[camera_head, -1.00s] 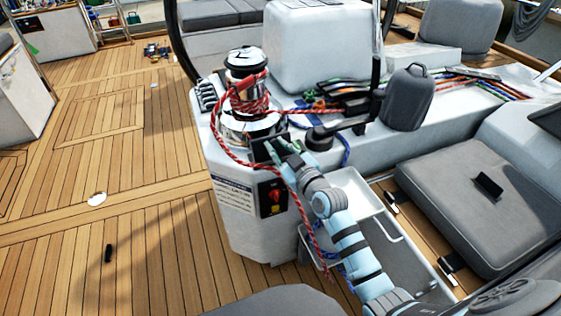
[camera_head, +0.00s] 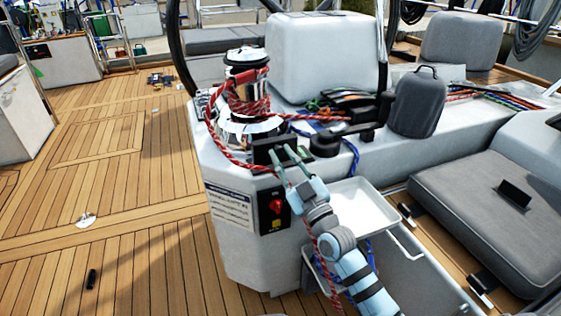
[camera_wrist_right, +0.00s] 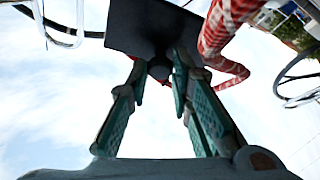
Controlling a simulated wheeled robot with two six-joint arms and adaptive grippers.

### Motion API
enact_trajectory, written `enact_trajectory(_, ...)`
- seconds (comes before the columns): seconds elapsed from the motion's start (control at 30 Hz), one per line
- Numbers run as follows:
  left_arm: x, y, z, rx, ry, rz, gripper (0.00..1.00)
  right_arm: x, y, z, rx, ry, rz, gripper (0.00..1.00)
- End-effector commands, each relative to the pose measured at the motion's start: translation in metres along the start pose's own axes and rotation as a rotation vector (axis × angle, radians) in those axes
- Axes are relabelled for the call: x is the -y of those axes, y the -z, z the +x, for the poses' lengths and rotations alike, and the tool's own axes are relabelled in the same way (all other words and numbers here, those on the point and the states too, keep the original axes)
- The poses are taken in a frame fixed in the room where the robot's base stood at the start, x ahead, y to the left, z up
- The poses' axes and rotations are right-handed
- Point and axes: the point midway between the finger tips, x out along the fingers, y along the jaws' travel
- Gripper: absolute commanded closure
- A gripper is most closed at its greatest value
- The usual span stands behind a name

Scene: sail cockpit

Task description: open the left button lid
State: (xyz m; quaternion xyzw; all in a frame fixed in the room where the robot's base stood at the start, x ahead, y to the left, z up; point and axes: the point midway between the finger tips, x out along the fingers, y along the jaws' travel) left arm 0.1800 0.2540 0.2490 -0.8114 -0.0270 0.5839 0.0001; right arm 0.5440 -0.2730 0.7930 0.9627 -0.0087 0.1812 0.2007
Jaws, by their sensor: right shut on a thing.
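A dark square lid (camera_head: 262,151) stands raised at the front edge of the winch pedestal (camera_head: 235,245), just below the winch. It also shows in the right wrist view (camera_wrist_right: 150,22) as a dark plate against the sky. My right gripper (camera_head: 284,151) reaches up to it from the front right. In the wrist view, its two green fingers (camera_wrist_right: 160,68) close around a small dark rounded part at the lid's lower edge. The button and the lid's hinge are hidden. No second lid can be made out. My left gripper is out of view.
A chrome winch (camera_head: 246,105) wrapped in red rope stands right behind the lid; the rope (camera_wrist_right: 222,30) passes close to the fingers. A red switch (camera_head: 274,206) is on the panel below. A white tray (camera_head: 365,210) lies to the right, and open wooden deck to the left.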

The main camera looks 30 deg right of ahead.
Motion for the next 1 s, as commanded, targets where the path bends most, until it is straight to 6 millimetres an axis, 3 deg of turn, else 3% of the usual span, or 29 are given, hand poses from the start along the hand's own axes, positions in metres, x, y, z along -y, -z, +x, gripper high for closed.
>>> enact_trajectory(0.23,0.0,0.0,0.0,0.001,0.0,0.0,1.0,0.0,0.001,0.001,-0.002,-0.001,0.0,1.0)
enact_trajectory(0.27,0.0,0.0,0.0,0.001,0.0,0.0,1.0,0.0,0.001,0.001,-0.002,0.0,0.001,0.75)
enact_trajectory(0.37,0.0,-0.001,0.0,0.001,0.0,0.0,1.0,0.0,0.001,0.001,-0.001,0.0,0.0,0.59)
enact_trajectory(0.77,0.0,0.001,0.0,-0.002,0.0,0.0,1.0,0.001,0.0,-0.005,-0.001,0.003,0.001,0.59)
enact_trajectory(0.93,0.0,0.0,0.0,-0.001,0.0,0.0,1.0,0.001,0.0,-0.025,0.0,0.004,0.003,0.59)
enact_trajectory(1.0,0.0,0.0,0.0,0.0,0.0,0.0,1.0,0.001,-0.001,-0.043,0.002,0.005,-0.001,0.59)
